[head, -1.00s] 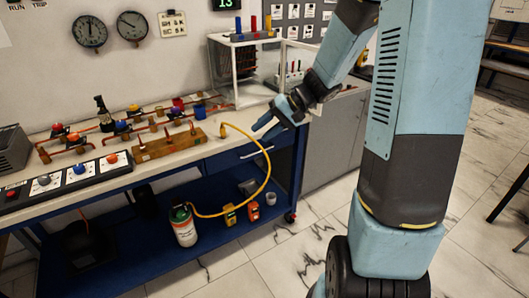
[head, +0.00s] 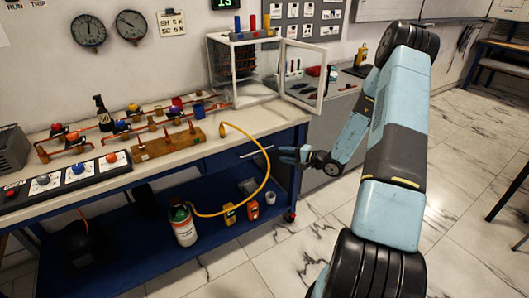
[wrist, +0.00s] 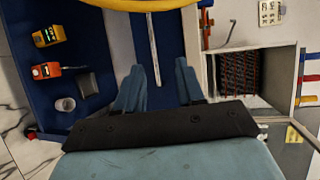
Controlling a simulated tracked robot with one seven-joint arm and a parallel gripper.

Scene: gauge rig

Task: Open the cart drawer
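The blue cart (head: 232,165) stands against the wall, its drawer under the right part of the worktop. The drawer front looks flush with the cart. Its pale bar handle (head: 250,153) is partly crossed by a yellow hose. In the wrist view the handle (wrist: 153,50) runs up and down, ahead of and between my fingertips. My gripper (head: 283,154) is just right of the handle in the head view.
The yellow hose (head: 266,173) loops in front of the drawer to a bottle (head: 182,224) on the lower shelf. A white-framed cabinet (head: 243,72) with its door open stands on top at the right. A grey cabinet (head: 325,135) stands beside the cart.

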